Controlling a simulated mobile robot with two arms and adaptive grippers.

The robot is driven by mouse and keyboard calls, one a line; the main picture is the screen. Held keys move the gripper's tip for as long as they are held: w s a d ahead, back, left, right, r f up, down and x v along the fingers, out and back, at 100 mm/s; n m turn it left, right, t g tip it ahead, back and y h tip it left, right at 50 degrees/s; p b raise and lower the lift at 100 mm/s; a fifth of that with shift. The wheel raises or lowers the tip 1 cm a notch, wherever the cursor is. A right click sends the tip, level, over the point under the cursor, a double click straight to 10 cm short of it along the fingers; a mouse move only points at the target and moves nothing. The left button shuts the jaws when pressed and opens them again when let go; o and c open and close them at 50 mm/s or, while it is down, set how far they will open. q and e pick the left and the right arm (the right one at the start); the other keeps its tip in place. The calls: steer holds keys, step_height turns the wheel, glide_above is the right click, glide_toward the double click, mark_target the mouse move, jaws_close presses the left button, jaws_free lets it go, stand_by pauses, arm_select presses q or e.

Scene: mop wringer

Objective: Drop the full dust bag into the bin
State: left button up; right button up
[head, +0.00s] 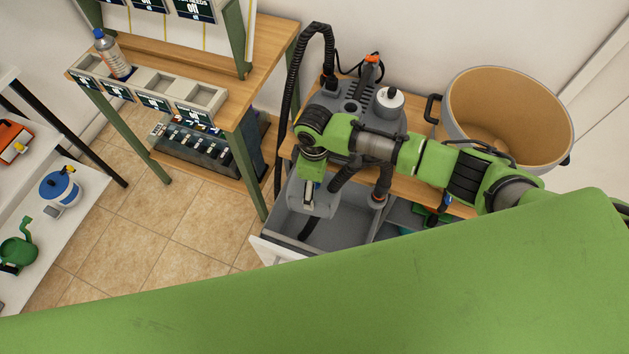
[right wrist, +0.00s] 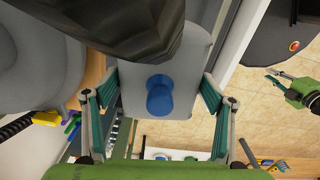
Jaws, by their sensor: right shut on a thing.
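A light grey piece (head: 318,200), which looks like the dust bag, hangs under my right gripper (head: 311,182) over the left grey bin (head: 347,232) in the pulled-out drawer. In the right wrist view the grey bag (right wrist: 125,75) with a round blue collar (right wrist: 160,95) sits between the fingers of my right gripper (right wrist: 158,100), which is shut on it. The bag's lower part is partly hidden; I cannot tell whether it touches the bin. My left gripper (right wrist: 284,84) shows small at the right of the wrist view; its jaw opening is unclear.
A grey vacuum cleaner (head: 352,98) with a black hose (head: 294,90) stands on the wooden top behind the drawer. A large tan-lined tub (head: 505,112) stands to its right. A wooden bench (head: 268,45) and a white shelf (head: 75,225) stand left; floor between is clear.

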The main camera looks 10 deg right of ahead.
steer(key=shift+f+b, duration=0.35)
steer(key=shift+f, duration=0.6)
steer(key=shift+f, duration=0.1)
steer(key=shift+f+b, duration=1.05)
steer(key=shift+f, duration=0.85)
steer(key=shift+f, duration=0.15)
steer(key=shift+f+b, duration=1.1)
steer(key=shift+f, duration=0.75)
